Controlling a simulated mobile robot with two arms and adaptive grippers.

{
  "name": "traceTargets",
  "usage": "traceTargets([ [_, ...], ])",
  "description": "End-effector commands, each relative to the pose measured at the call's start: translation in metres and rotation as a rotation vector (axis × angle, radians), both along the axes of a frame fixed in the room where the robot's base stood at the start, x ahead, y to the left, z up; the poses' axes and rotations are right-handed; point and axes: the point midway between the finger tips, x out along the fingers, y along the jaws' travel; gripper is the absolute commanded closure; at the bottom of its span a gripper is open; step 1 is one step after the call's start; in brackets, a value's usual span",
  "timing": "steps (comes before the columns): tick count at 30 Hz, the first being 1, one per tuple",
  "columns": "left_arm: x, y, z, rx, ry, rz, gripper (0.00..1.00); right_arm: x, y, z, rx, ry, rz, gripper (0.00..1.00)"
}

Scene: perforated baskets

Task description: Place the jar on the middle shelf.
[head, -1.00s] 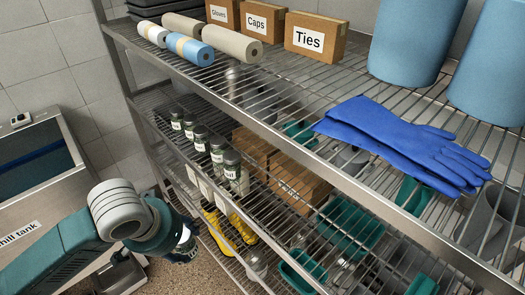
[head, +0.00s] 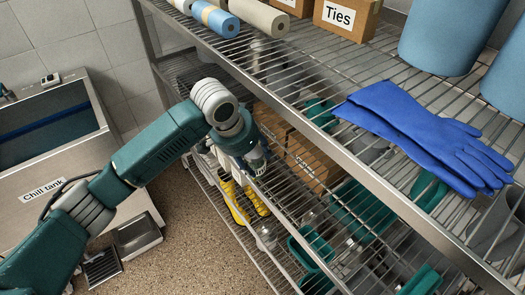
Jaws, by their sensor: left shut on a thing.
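My left gripper (head: 256,161) is at the front edge of the middle shelf (head: 287,212), reaching in under the top shelf. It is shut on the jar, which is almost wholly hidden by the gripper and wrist. I cannot tell whether the jar touches the shelf. The row of labelled jars on this shelf is hidden behind my left arm. My right gripper is not in view.
Brown boxes (head: 312,160) and teal baskets (head: 362,212) stand on the middle shelf right of the gripper. Blue gloves (head: 425,135) lie on the top shelf (head: 300,95) above. Yellow things (head: 235,200) sit lower down. The chill tank (head: 45,150) is at left.

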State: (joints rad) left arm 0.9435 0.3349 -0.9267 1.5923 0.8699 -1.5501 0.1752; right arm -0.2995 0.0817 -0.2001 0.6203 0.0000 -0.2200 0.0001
Motion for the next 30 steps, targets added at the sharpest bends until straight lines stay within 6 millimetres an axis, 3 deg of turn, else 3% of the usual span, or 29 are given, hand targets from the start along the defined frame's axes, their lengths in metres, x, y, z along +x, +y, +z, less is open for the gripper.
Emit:
traceTargets([
  [9,0.028,-0.026,0.003,0.0,-0.003,0.001,0.83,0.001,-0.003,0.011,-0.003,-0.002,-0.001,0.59],
  [14,0.027,-0.024,-0.014,0.001,0.0,0.0,0.83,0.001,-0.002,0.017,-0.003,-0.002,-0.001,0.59],
  [22,0.027,-0.024,-0.016,0.0,-0.001,0.0,0.83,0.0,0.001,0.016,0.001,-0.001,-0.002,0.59],
  [23,0.027,-0.024,-0.017,0.001,-0.001,0.0,0.5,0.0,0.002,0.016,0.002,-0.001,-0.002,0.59],
  [24,0.027,-0.024,-0.016,0.001,-0.001,0.0,0.42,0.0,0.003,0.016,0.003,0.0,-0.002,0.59],
  [26,0.027,-0.024,-0.016,0.001,-0.001,0.0,0.32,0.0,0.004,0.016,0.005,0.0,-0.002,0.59],
  [30,0.027,-0.024,-0.016,0.001,-0.001,0.0,0.32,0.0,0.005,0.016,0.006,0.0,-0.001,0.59],
])
